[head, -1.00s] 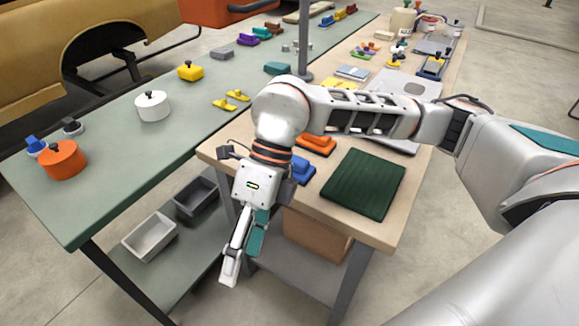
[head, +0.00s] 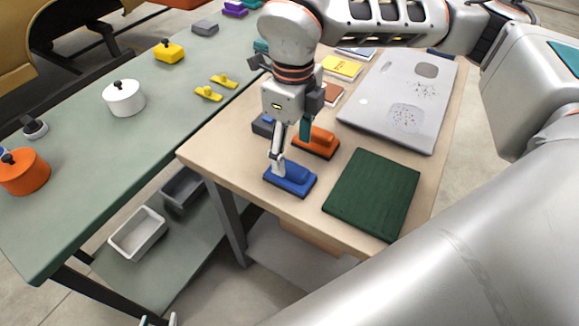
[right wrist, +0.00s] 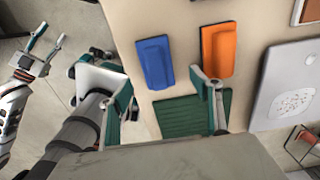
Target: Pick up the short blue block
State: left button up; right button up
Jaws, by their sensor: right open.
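A blue block (head: 290,179) with a raised top lies near the front edge of the wooden bench. It also shows in the right wrist view (right wrist: 155,62). My right gripper (head: 291,148) is open and empty, pointing down over the blue and orange blocks. One fingertip overlaps the blue block in the head view; contact cannot be told. In the right wrist view, its fingers (right wrist: 163,100) are wide apart, with the blue block ahead between them. My left gripper (head: 159,320) barely shows at the bottom edge; in the right wrist view (right wrist: 36,62) it is open and empty.
An orange block (head: 316,142) lies close behind the blue one. A grey-blue block (head: 263,126) is partly hidden by my right gripper. A dark green mat (head: 372,193) lies to the right, with a grey panel (head: 400,95) behind. A green bench (head: 100,160) stands left.

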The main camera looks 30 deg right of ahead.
aim_at(290, 166)
jog(key=f, duration=0.6)
jog(key=shift+a+f, duration=0.3)
jog(key=c, duration=1.3)
